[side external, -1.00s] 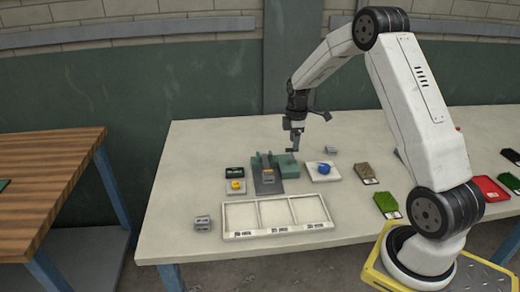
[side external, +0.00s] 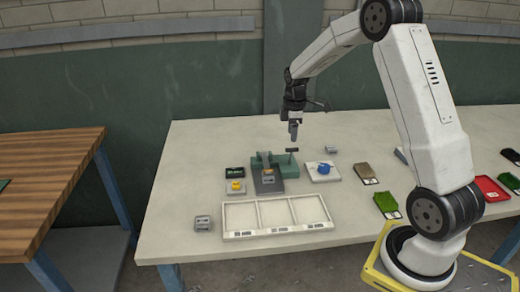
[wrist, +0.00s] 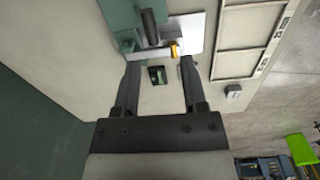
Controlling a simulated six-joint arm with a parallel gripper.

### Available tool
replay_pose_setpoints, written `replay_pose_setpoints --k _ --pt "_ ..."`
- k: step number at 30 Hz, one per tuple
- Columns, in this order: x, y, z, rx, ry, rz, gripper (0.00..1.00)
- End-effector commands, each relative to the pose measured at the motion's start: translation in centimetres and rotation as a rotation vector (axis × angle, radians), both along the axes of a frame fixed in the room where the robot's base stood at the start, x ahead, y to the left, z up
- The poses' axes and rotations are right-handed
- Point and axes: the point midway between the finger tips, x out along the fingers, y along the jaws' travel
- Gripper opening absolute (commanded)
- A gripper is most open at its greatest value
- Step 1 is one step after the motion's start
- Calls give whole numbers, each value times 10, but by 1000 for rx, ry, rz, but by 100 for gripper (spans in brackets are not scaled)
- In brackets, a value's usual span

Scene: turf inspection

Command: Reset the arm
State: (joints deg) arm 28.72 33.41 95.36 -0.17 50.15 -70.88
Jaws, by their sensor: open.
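My gripper (side external: 294,134) hangs open and empty above the back of the table, pointing down. The green fixture also shows at the top of the wrist view (wrist: 118,14).
A white three-compartment tray (side external: 277,233) lies at the front, empty. Around the fixture are a yellow item (side external: 236,186), a small dark box (side external: 234,172), a blue item (side external: 323,168) and a grey block (side external: 202,223). Turf samples (side external: 388,204) and a red tray (side external: 490,188) lie right.

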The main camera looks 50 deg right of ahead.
Motion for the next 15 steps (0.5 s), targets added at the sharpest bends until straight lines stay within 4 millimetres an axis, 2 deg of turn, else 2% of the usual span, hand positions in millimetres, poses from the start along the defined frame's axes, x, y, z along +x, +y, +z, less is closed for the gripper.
replay_pose_setpoints --k 8,15 --pt "-15 73 6 -9 -53 -169 54" --pt "-49 141 7 5 -114 -360 54"
